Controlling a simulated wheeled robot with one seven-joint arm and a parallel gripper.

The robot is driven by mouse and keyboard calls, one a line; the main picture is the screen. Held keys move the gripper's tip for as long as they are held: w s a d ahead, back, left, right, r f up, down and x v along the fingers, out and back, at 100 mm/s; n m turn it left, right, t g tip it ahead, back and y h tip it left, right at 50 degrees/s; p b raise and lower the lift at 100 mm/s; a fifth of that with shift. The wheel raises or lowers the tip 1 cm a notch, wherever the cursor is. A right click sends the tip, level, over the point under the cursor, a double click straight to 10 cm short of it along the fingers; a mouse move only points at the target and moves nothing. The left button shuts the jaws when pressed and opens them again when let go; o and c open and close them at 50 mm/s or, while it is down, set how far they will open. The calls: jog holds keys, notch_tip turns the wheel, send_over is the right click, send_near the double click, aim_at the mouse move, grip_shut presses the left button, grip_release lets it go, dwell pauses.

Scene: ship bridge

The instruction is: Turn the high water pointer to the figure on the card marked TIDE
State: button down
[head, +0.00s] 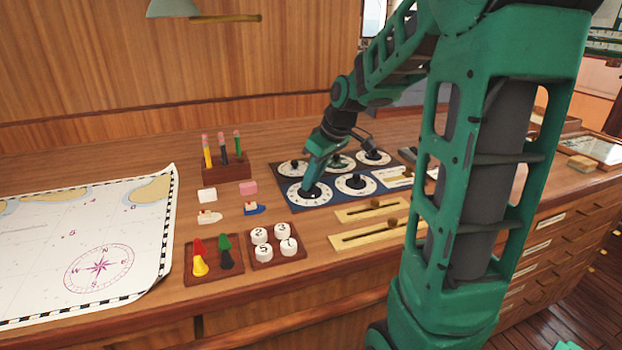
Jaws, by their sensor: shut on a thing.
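My gripper (313,188) reaches down onto the front left white dial (323,199) of the blue panel (335,202). It is shut on that dial's pointer knob, which is mostly hidden by the fingers. A second dial (355,186) with a dark knob sits to its right on the same panel. Further right is a pale plate (393,180) with small marks. Behind are more dials with dark knobs, at left (291,169) and right (374,158), and one partly behind my wrist. The dial lettering is too small to read. I cannot make out a card marked TIDE.
Two brass slider plates (371,211) lie in front of the panel. To the left are a number-piece tray (292,252), a tray of coloured pegs (214,275), erasers, small boats, a pencil block (227,168) and a chart (75,245). My arm hides part of the desk's right side.

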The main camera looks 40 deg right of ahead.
jog(key=shift+a+m+h, duration=0.1)
jog(key=shift+m+h, duration=0.4)
jog(key=shift+m, duration=0.9)
jog(key=shift+a+m+h, duration=0.1)
jog(key=shift+m+h, duration=0.4)
jog(key=shift+m, duration=0.9)
jog(key=c, duration=1.6)
grip_release()
jog(key=v, duration=1)
jog(key=shift+s+a+r, duration=0.15)
jog(key=shift+r, duration=0.15)
